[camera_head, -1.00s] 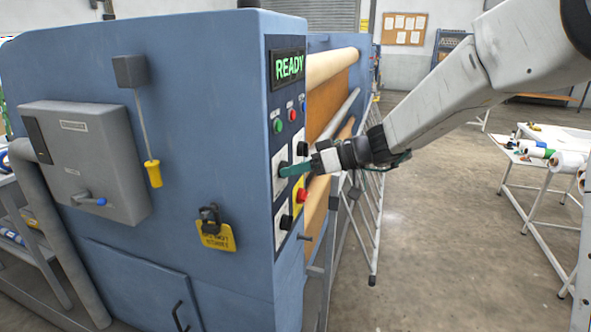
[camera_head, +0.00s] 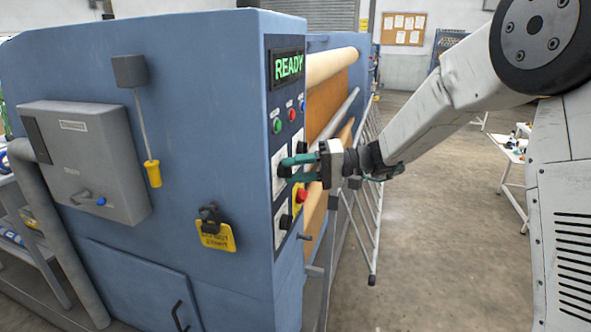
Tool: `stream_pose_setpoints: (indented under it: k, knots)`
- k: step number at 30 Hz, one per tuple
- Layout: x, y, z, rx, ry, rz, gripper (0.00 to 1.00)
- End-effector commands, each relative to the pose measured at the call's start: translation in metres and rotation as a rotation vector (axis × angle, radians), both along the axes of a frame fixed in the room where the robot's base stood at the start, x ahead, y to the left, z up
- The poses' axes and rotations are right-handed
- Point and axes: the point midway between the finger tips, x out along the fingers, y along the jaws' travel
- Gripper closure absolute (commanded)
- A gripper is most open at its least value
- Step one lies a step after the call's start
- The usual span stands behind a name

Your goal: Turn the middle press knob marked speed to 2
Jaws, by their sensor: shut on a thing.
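The press control panel is on the narrow right face of the blue press (camera_head: 190,90), seen at a steep angle. The middle knob (camera_head: 283,167) is a small dark knob on a white plate, mostly covered by my fingers. My gripper (camera_head: 285,167) reaches in from the right, its two green fingers one above the other, shut on this knob. The speed marks and the knob's pointer are too small and hidden to read. A lower black knob (camera_head: 286,221) sits on its own white plate below. The display (camera_head: 288,67) reads READY in green.
A red stop button (camera_head: 301,195) on yellow sits just below my fingers. Green (camera_head: 277,126) and red (camera_head: 291,115) buttons are above. Rollers and a slanted rack (camera_head: 362,215) stand behind the panel.

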Motion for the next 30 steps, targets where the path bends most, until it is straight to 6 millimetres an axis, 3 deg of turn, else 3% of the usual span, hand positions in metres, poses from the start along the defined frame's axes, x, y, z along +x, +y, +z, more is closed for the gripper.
stream_pose_setpoints:
  k: [30]
  knots:
    - [0.0006, -0.0008, -0.0051, 0.313, 0.854, -0.005, 0.86]
